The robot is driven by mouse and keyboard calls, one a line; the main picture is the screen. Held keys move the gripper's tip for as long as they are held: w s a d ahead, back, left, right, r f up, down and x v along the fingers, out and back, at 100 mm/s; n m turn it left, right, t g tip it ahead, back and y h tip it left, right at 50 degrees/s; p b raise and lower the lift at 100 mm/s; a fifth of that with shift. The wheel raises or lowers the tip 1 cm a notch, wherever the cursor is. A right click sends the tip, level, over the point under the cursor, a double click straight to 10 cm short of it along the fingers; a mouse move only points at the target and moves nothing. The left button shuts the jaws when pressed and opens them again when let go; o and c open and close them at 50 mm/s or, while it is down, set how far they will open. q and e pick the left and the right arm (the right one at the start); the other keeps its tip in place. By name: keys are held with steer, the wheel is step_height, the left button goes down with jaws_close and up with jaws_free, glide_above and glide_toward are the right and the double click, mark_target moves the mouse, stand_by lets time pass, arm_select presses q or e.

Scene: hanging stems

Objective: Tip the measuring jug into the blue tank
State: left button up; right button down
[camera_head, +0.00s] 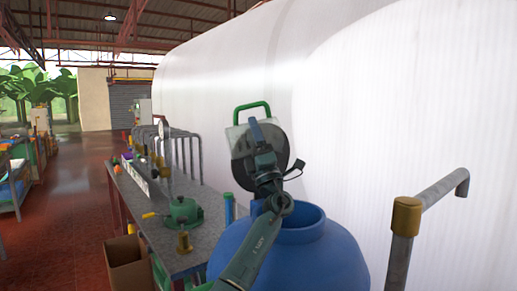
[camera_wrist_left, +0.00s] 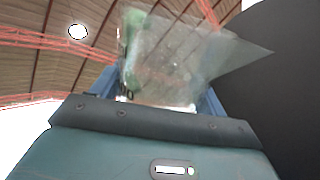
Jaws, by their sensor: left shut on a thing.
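The measuring jug (camera_head: 238,141) is a clear vessel with a green handle (camera_head: 252,109), which shows uppermost in the head view. My left gripper (camera_head: 258,132) is shut on the jug and holds it above the blue tank (camera_head: 325,262). In the left wrist view the clear jug (camera_wrist_left: 165,62) sits between the blue fingers. The tank is round with an open neck at its top, partly hidden by my left arm. A dark round disc (camera_head: 280,145) shows behind the gripper. I cannot tell whether anything is pouring. My right gripper is not in view.
A grey workbench (camera_head: 210,240) left of the tank carries a green device (camera_head: 183,213) and small brass parts. A cardboard box (camera_head: 127,265) stands below it. A grey rail with a brass collar (camera_head: 406,216) rises at right. A large white tank (camera_head: 400,110) fills the back.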

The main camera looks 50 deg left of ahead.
arm_select(q)
steer(key=shift+s+a+r+n+g, duration=0.1)
steer(key=shift+s+r+n+g, duration=0.05)
steer(key=shift+n+g, duration=0.6)
steer(key=shift+s+a+r+n+g, duration=0.1)
steer(key=shift+s+n+g, duration=0.05)
steer(key=shift+n+g, duration=0.55)
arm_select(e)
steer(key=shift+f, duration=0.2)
arm_select(q)
steer(key=shift+g, duration=0.35)
